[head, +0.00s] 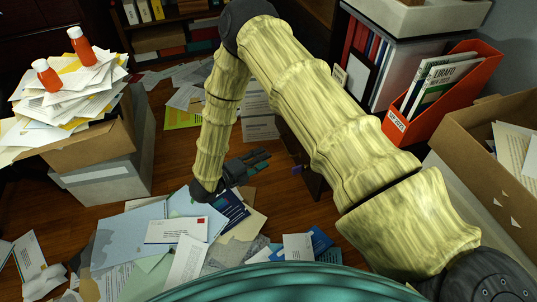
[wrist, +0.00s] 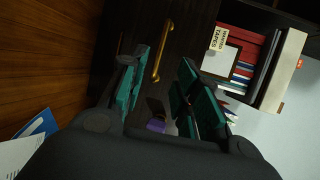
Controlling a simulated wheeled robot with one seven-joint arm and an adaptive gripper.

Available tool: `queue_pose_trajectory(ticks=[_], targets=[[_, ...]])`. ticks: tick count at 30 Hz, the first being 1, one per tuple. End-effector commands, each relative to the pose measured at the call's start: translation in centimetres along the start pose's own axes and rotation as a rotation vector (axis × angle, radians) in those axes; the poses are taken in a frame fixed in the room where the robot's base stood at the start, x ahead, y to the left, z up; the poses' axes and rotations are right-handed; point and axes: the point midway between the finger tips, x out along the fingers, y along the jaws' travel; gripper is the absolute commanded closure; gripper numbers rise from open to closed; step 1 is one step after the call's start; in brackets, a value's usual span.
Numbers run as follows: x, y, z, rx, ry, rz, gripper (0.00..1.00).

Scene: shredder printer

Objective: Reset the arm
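My arm, wrapped in a pale yellow cover, reaches out from the lower right and bends down in the head view. My gripper (head: 250,163) hangs over the floor just above the papers, pointing right. A dark drawer front (wrist: 185,30) with a brass handle (wrist: 163,50) lies beyond the fingers. A small purple thing (wrist: 157,125) shows low between the fingers; I cannot tell what it is.
Papers and envelopes (head: 178,230) litter the wooden floor. At left, a paper-filled box (head: 95,150) bears two orange bottles (head: 80,45). At right are an orange file holder (head: 445,95) and a cardboard box (head: 480,150). A shelf of binders (wrist: 245,60) shows in the wrist view.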

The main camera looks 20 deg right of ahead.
Motion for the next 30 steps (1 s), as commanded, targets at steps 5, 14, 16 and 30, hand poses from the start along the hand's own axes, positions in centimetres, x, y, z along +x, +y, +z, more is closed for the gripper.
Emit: queue_pose_trajectory(ticks=[5,14,16,30], targets=[[-1.0,0.0,0.0,-0.001,-0.001,-0.001,0.68],[-1.1,0.0,0.0,-0.001,0.0,-0.001,0.68],[-1.1,0.0,0.0,0.0,0.0,-0.001,0.68],[1.0,3.5,-1.6,-0.34,-0.205,0.125,0.68]])
